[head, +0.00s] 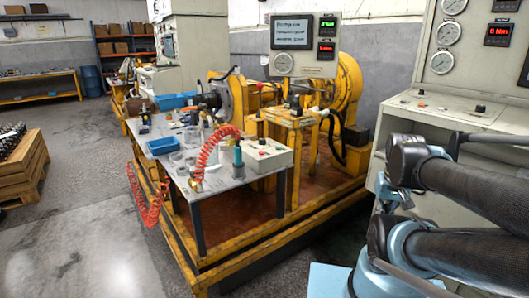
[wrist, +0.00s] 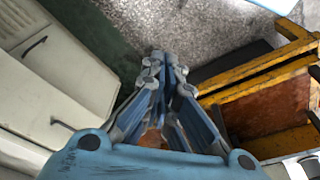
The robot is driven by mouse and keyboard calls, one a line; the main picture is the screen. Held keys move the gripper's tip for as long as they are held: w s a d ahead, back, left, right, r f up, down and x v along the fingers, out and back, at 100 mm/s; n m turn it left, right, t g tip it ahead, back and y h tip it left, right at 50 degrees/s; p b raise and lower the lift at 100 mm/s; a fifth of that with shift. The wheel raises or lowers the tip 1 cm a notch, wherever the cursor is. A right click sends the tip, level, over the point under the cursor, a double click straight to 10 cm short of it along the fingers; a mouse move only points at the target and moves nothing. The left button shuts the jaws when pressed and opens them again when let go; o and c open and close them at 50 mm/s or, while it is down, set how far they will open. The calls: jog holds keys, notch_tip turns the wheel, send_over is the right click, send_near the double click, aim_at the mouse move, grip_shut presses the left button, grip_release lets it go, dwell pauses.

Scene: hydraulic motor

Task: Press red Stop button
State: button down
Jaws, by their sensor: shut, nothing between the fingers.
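A light-coloured control box (head: 280,158) sits on the metal worktable (head: 228,181) in the head view, with small controls on its top. A small reddish spot shows among them, but it is too small to tell whether it is the red Stop button. My gripper (wrist: 163,58) shows in the wrist view with its fingers together and empty. It points at the floor between a pale cabinet and the yellow frame, apart from any button. In the head view my arm comes in from the right, and its gripper cannot be made out.
A coiled red hose (head: 207,152), a teal cylinder (head: 238,163) and a blue bin (head: 161,146) are on the worktable. A yellow frame (head: 240,250) surrounds the machine. A gauge cabinet (head: 440,110) stands at right. Grey floor (head: 90,190) is open at left.

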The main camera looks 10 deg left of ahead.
jog(key=shift+r, duration=0.1)
jog(key=w+a+r+n+t+h, duration=0.1)
jog(key=w+a+r+n, duration=0.1)
jog(key=w+a+r, duration=0.4)
jog(key=w+a+r+n+t, duration=0.1)
jog(key=w+a+r, duration=0.2)
jog(key=w, duration=0.5)
jog(key=w+a+r+n+t+h, duration=0.1)
jog(key=w+a+r+n, duration=0.1)
jog(key=w+a+r, duration=0.4)
jog(key=r+n+t+y, duration=0.1)
jog(key=n+t+y, duration=0.1)
jog(key=n+t, duration=0.2)
send_over(261, 153)
jog(key=a, duration=0.1)
jog(key=shift+w, duration=0.4)
jog(key=shift+f, duration=4.35)
